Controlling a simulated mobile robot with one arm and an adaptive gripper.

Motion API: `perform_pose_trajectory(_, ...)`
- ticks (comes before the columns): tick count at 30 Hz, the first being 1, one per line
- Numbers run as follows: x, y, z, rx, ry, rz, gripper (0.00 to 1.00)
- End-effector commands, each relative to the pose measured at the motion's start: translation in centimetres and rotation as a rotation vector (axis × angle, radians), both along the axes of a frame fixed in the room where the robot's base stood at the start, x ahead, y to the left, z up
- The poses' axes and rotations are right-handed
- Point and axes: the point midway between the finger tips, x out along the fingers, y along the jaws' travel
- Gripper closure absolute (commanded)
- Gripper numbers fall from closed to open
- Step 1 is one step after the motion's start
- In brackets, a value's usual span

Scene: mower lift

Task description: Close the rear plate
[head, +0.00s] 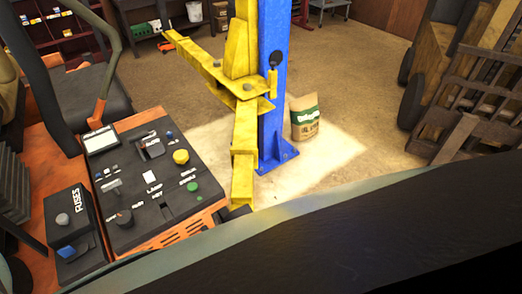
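An orange mower with a black control panel (150,180) fills the left side of the head view. The panel carries a yellow knob, a green knob, levers and a small screen. A black box marked FUSES (72,222) sits to its left. A large dark curved surface with a grey-green edge (420,240) crosses the bottom right, very close to the camera; I cannot tell what it is. I cannot identify the rear plate in this view. My gripper is not in view.
A blue lift post (272,90) with yellow arms (215,75) stands beside the mower. A wooden cart (470,90) with dark wheels is at the right.

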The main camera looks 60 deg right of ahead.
Motion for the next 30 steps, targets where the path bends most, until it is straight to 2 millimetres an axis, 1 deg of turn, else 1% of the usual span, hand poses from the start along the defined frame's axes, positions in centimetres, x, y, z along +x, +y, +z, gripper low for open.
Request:
perform_pose_trajectory(1,0.06,-0.38,-0.37,-0.009,0.002,-0.003,1.0)
perform_pose_trajectory(12,0.0,-0.38,-0.4,-0.01,0.003,-0.001,1.0)
perform_pose_trajectory(13,-0.01,-0.38,-0.4,-0.01,0.003,-0.001,0.82)
perform_pose_trajectory(21,0.03,-0.2,-0.19,-0.004,0.002,-0.001,0.54)
perform_pose_trajectory(30,-0.04,-0.13,-0.08,-0.004,0.002,0.0,0.54)
